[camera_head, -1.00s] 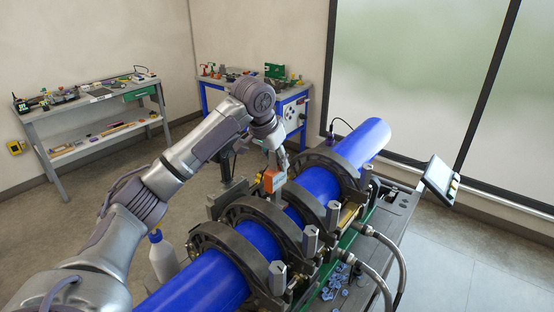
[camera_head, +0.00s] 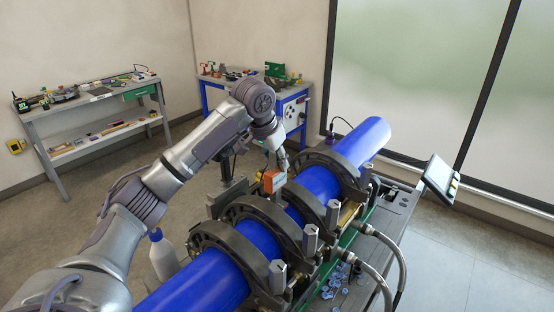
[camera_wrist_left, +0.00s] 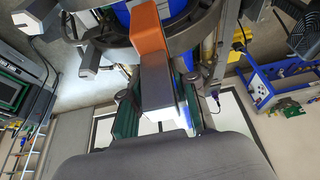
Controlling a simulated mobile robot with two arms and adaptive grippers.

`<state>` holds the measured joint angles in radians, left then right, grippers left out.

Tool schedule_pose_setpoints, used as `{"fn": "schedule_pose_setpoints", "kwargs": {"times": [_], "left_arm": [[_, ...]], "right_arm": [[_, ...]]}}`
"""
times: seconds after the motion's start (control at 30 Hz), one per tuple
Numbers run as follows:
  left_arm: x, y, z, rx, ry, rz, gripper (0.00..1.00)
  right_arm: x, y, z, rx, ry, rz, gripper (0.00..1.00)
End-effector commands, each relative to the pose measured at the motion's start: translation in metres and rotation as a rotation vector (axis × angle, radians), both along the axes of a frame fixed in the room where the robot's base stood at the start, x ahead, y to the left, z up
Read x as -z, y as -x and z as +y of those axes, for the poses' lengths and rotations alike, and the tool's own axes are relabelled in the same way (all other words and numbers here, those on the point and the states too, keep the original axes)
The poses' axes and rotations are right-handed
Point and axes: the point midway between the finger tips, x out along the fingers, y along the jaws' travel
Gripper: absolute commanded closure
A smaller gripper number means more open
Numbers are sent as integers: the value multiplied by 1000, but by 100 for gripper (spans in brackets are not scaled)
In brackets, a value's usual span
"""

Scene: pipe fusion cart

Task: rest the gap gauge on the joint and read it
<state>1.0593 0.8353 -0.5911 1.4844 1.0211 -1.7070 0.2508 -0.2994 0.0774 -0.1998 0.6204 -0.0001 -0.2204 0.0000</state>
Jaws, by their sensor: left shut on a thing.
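My left gripper (camera_head: 279,170) is over the middle of the fusion cart, just behind the blue pipe (camera_head: 208,287). It is shut on the gap gauge (camera_head: 272,181), a block with an orange body. In the left wrist view the gauge (camera_wrist_left: 148,35) shows an orange end and a grey shank between the two fingers of my gripper (camera_wrist_left: 160,118). The gauge's orange end is close to the pipe between the middle clamps; I cannot tell whether it touches. The joint itself is hidden behind the gauge and clamps. My right gripper is not in view.
Dark ring clamps (camera_head: 252,222) with upright grey posts surround the pipe. Hoses (camera_head: 383,262) and a tilted screen (camera_head: 438,177) are on the cart's right. A white bottle (camera_head: 163,257) stands left of the pipe. Workbenches (camera_head: 95,110) stand against the back wall.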

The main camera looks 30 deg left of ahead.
Motion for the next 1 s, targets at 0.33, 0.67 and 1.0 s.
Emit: {"fn": "schedule_pose_setpoints", "kwargs": {"times": [0.33, 0.67, 1.0], "left_arm": [[3, 0, 0, 0, 0, -2, 100], [7, 0, 0, 0, 0, -2, 100], [7, 0, 0, 0, 0, -3, 100]], "right_arm": [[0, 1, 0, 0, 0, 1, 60], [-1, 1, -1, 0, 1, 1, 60], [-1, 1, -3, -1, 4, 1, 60]]}}
